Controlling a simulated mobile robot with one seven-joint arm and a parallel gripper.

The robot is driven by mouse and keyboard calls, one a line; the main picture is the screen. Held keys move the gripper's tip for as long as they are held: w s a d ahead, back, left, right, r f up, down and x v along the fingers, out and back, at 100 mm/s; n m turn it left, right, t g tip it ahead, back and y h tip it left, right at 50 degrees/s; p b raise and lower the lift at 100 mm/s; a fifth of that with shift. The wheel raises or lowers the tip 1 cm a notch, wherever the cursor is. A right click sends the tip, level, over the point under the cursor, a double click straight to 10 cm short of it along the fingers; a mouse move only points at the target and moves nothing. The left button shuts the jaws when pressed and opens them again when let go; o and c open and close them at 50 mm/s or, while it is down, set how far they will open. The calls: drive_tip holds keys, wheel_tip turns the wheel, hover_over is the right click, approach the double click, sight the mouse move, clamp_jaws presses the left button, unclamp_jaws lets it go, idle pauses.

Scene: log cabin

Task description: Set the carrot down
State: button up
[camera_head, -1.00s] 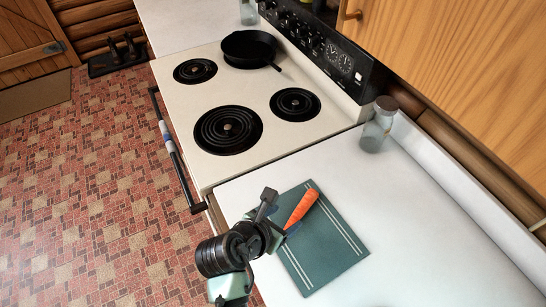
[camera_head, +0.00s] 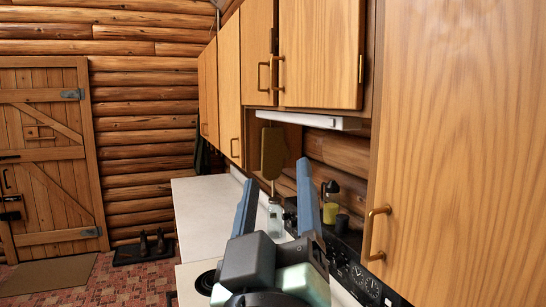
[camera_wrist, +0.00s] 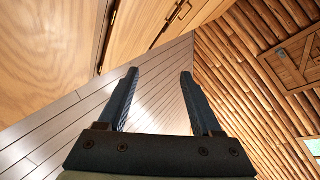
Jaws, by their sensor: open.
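My gripper (camera_head: 276,172) is raised in front of the wall cabinets, fingers pointing up. Its two blue-grey fingers are wide apart with nothing between them. In the wrist view, my gripper (camera_wrist: 160,76) also shows open and empty, facing the plank ceiling. The carrot is not in either current view. The green board that it lay across a second ago is out of view too.
Wooden wall cabinets (camera_head: 320,55) with brass handles fill the upper right, close to my gripper. A white counter (camera_head: 205,205) runs behind, with a glass jar (camera_head: 275,222). The black stove panel (camera_head: 365,283) is at lower right. A plank door (camera_head: 45,150) stands at far left.

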drive_tip(key=s+r+m+t+y, duration=0.1)
drive_tip(key=s+r+m+t, duration=0.3)
drive_tip(key=s+r, duration=0.5)
drive_tip(key=shift+a+r+m+y, duration=0.15)
drive_tip(key=shift+r+m+y, duration=0.2)
drive_tip(key=shift+r, duration=0.3)
